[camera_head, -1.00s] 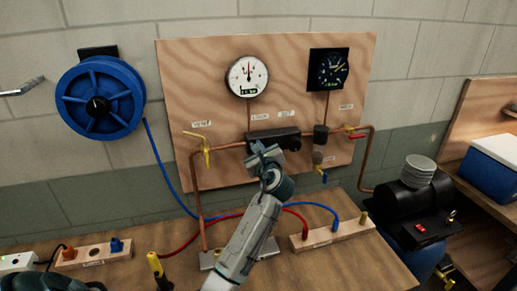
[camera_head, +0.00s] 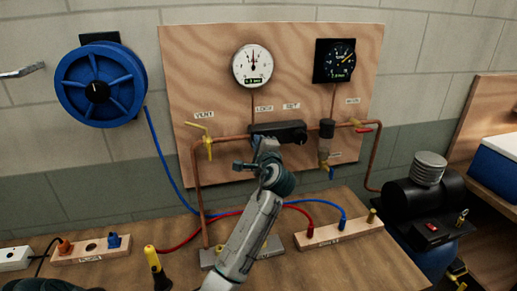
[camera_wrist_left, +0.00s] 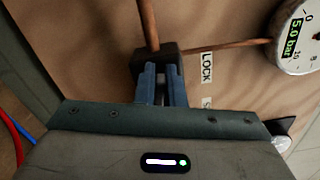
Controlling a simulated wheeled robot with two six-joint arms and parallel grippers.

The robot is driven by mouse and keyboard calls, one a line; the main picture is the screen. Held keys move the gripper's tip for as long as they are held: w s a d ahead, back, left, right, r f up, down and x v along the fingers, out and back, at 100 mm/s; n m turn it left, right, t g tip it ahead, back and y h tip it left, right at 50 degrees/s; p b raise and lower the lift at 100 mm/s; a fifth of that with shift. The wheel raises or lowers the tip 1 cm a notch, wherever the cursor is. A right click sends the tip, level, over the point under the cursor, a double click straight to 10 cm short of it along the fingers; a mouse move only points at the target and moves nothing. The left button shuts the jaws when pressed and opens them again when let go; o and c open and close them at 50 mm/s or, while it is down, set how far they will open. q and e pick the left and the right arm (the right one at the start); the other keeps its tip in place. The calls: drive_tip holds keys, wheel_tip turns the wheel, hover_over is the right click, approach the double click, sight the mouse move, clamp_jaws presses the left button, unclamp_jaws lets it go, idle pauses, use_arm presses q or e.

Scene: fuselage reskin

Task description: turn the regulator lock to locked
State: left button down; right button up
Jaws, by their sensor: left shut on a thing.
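The regulator (camera_head: 284,131) is a black horizontal body on the copper pipe, under the LOCK and SET labels. My left gripper (camera_head: 264,146) is at its left end, below the LOCK label (camera_head: 264,108). In the left wrist view, my gripper's two blue-grey fingers (camera_wrist_left: 162,88) are close together against the black regulator body (camera_wrist_left: 150,57), beside the LOCK label (camera_wrist_left: 207,67). They are shut on a small part there, which I take to be the regulator lock; the fingers hide it and its setting. My right gripper is not in view.
A pressure gauge (camera_head: 252,66) sits above the regulator; in the wrist view its display reads 5.0 bar. A yellow vent valve (camera_head: 206,140) is on the left and a red-handled valve (camera_head: 359,126) on the right. Hoses (camera_head: 290,204) and a wooden block (camera_head: 338,233) lie on the bench.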

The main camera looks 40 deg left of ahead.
use_arm(q)
drive_tip(key=shift+f+n+b, duration=0.25)
drive_tip(key=shift+n+b, duration=0.25)
drive_tip(key=shift+n, duration=0.25)
drive_tip(key=shift+f+n+b, duration=0.2)
drive_tip(key=shift+n+b, duration=0.3)
drive_tip(key=shift+n, duration=0.25)
drive_tip(key=c, duration=1.5)
unclamp_jaws()
drive_tip(key=shift+s, duration=0.1)
drive_tip(key=shift+r, duration=0.1)
drive_tip(key=shift+d, duration=0.1)
drive_tip(key=shift+b+v, duration=1.8)
drive_tip(key=shift+v, duration=3.6)
